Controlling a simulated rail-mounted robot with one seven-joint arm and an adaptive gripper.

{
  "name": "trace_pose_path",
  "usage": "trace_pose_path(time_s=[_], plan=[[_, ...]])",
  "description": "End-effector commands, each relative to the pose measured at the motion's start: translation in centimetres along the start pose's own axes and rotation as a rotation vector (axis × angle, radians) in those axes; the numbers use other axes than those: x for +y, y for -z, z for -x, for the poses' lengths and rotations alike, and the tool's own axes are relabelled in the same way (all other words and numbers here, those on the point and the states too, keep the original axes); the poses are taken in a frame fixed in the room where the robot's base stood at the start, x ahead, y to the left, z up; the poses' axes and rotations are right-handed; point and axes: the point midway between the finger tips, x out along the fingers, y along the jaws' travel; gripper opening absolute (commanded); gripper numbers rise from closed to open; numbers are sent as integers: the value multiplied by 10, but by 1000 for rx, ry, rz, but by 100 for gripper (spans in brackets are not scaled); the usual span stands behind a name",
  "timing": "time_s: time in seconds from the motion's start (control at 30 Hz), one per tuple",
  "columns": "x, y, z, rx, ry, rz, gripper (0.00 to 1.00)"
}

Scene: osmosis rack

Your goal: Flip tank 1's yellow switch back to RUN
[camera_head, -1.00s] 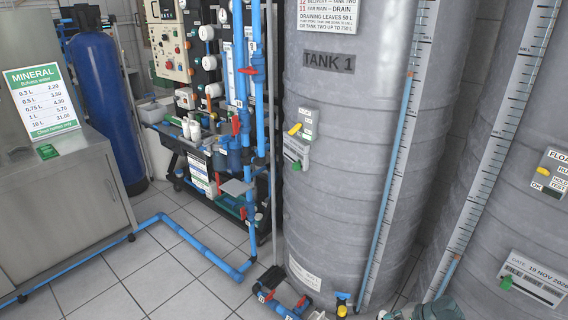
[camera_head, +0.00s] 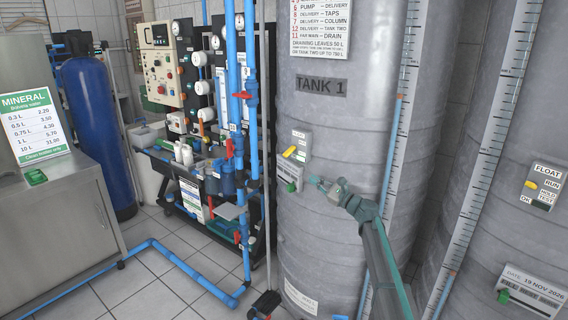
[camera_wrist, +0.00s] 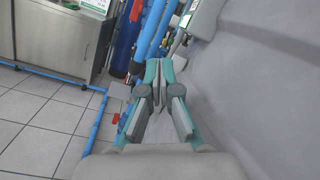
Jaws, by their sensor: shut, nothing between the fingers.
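Tank 1 (camera_head: 330,125) is a large grey ribbed tank with a "TANK 1" label (camera_head: 321,86). On its front a light grey switch box (camera_head: 302,143) carries a yellow switch lever (camera_head: 289,152) that points down to the left. The box's lettering is too small to read. A label holder with a green tab (camera_head: 291,187) sits just below it. My gripper (camera_head: 316,182) is to the right of and below the switch, apart from it, close to the tank wall. In the wrist view my gripper (camera_wrist: 165,66) is shut and empty; the switch cannot be made out there.
Blue vertical pipes with red valves (camera_head: 250,94) and a filter rack stand left of tank 1. Tiled floor (camera_head: 140,295) is open at lower left.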

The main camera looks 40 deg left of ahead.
Motion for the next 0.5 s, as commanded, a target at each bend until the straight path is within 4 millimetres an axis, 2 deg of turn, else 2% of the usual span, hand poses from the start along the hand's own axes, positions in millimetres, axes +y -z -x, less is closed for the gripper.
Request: trace_pose_path(time_s=[0.5], plan=[[0,1,0,5,1,-41,0]])
